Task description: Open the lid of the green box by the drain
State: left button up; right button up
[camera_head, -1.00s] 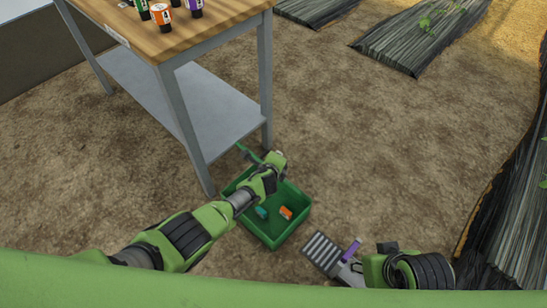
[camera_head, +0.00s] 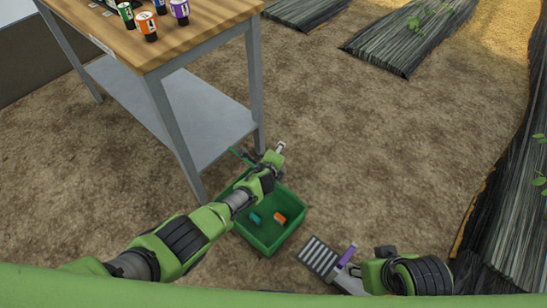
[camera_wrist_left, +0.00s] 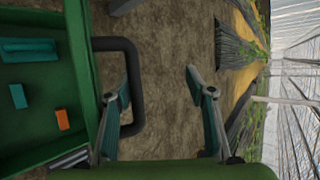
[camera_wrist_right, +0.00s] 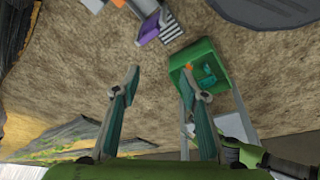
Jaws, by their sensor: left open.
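The green box (camera_head: 250,239) stands on the soil beside the bench, its inside open to view. A teal piece (camera_head: 255,218) and an orange piece (camera_head: 280,218) lie in it. Its lid seems raised at the far side, seen nearly edge-on in the left wrist view (camera_wrist_left: 84,75), with a dark loop handle (camera_wrist_left: 136,75) sticking out. My left gripper (camera_head: 281,147) is open past the box's far side. One finger overlaps the handle in the left wrist view; contact is unclear. My right gripper (camera_wrist_right: 158,80) is open and empty; the box also shows in its view (camera_wrist_right: 205,45).
A slatted grey drain grate (camera_head: 318,255) and a purple part (camera_head: 347,255) lie right of the box. A wood-topped bench (camera_head: 200,35) with several labelled bottles stands close behind left. Open soil (camera_head: 370,150) extends to the right, towards dark covered beds (camera_head: 410,40).

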pick_arm(q)
jog(key=shift+s+a+f, duration=0.1)
jog(key=shift+s+f, duration=0.15)
jog(key=shift+f, duration=0.25)
jog(key=shift+c, duration=0.8)
jog(key=shift+s, duration=0.1)
